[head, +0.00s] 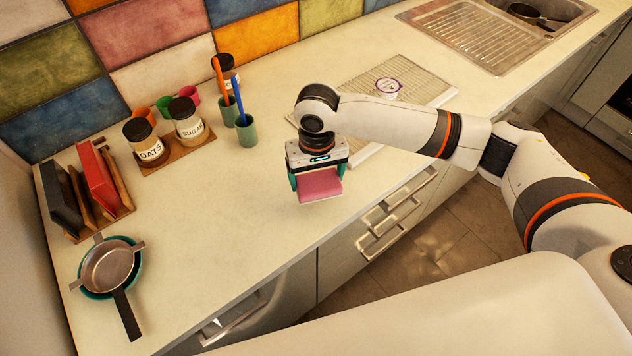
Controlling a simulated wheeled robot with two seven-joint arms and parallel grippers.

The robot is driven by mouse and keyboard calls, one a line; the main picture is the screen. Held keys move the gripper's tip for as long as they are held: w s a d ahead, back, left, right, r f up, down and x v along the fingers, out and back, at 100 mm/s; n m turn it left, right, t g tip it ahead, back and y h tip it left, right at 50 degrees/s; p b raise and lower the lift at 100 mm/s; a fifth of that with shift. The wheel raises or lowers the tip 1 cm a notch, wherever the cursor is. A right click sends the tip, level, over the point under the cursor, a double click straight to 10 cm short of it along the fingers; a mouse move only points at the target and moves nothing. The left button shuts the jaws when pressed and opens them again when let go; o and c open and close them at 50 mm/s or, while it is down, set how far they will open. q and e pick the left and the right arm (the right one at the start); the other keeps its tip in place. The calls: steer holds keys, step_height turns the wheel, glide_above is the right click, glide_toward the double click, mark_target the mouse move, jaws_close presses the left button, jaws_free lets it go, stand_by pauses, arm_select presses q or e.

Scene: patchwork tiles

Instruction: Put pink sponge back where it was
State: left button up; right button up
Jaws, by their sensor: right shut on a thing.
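The pink sponge (320,186) is between the teal fingers of my right gripper (318,184), which is shut on it. The gripper points down over the counter (235,215), near its front edge. A small gap seems to show under the sponge, but I cannot tell its exact height. My left gripper is not in view.
A ribbed drying board (425,88) with a round-labelled item (387,86) lies behind my right arm, before the sink (490,40). Left stand green cups (246,132) with brushes, jars (143,146), a rack (122,205) and stacked pans (108,266). Mid-counter is clear.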

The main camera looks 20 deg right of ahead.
mark_target(316, 185)
steer(key=f, duration=0.4)
steer(key=shift+w+f+p, duration=0.1)
steer(key=shift+w+p, duration=0.15)
steer(key=shift+p, duration=0.1)
steer(key=shift+f, duration=0.15)
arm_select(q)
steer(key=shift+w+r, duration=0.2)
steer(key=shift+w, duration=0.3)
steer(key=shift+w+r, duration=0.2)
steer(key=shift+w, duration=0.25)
arm_select(e)
steer(key=o, duration=0.8)
steer(key=shift+f, duration=0.1)
arm_select(q)
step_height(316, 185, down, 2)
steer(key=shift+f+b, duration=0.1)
steer(key=shift+b, duration=0.95)
arm_select(e)
step_height(316, 185, up, 12)
steer(key=shift+r, duration=0.15)
